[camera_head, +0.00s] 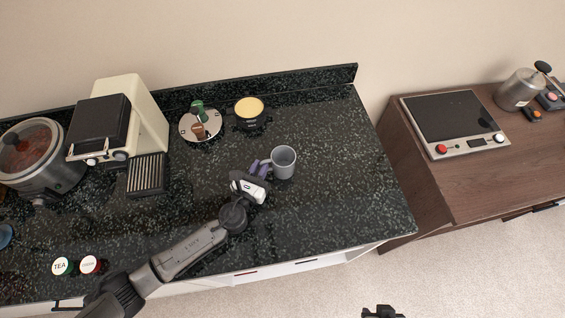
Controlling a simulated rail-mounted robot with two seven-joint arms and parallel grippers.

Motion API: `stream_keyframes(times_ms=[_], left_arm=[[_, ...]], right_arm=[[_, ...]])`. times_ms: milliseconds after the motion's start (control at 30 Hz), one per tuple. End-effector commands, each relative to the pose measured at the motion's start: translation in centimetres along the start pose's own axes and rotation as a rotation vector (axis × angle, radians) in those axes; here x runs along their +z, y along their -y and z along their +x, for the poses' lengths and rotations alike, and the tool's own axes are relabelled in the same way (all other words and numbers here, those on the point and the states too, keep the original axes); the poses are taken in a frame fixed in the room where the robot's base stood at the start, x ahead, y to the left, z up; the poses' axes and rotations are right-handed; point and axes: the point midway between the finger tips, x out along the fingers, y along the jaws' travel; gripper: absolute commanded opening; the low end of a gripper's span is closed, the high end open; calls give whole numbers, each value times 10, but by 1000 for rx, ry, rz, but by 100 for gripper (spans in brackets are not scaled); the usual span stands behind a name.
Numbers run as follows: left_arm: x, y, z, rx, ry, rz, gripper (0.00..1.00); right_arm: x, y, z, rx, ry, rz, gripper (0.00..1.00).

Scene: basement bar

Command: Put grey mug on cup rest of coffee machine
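The grey mug (284,163) stands upright on the dark speckled counter, right of centre. My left gripper (261,167) is at the mug's left side, by its handle. The cream and black coffee machine (152,112) stands to the left at the back. Its slatted cup rest (147,175) sticks out at its front and is empty. A small dark part at the bottom edge may be my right gripper (382,312); its fingers cannot be made out.
A round metal tray (187,124) with small items and a black-based, yellow-topped container (249,109) stand behind the gripper. A cooker (45,170) is left of the machine. Tea (62,266) and another jar (90,264) stand at the front. The counter right of the mug is clear.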

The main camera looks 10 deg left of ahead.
Motion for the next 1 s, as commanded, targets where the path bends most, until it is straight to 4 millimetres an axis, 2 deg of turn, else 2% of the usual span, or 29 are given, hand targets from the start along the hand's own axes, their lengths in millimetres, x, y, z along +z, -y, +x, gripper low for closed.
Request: stream_keyframes(times_ms=[133,433,600,1000], left_arm=[[0,0,12,0,-1,0,17],[0,0,14,-1,-1,0,17],[0,0,14,0,-1,0,1],[0,0,14,0,1,0,0]], right_arm=[[-1,1,-1,-2,-1,2,38],[-1,1,-1,-2,-1,2,38],[0,0,-1,0,-1,0,38],[0,-2,-1,6,0,-8,38]])
